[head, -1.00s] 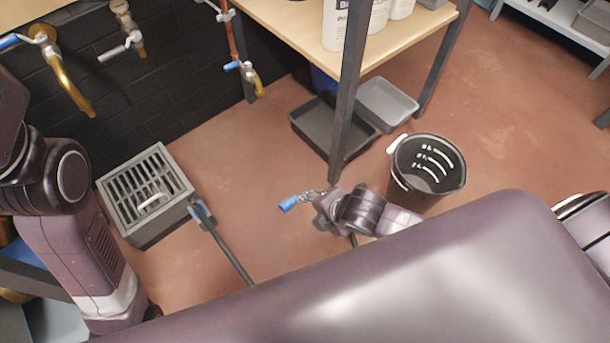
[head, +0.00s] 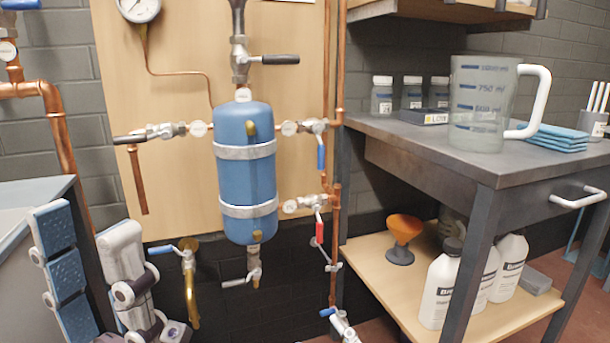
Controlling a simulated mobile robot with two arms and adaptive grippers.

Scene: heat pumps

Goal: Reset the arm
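My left gripper (head: 88,222) stands upright at the lower left of the head view. Its two grey fingers are apart, and textured blue pads show on the left one. Nothing shows between them, so it is open and empty. It appears in front of the wall, left of the blue tank; I cannot tell how far from the wall it is. My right gripper and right arm are out of view.
A blue tank (head: 246,180) with valves and copper pipes hangs on a wooden panel. A brass tap (head: 189,280) is close right of my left gripper. A workbench (head: 440,145) on the right carries a clear measuring jug (head: 478,105). Its lower shelf holds white bottles and an orange funnel (head: 404,228).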

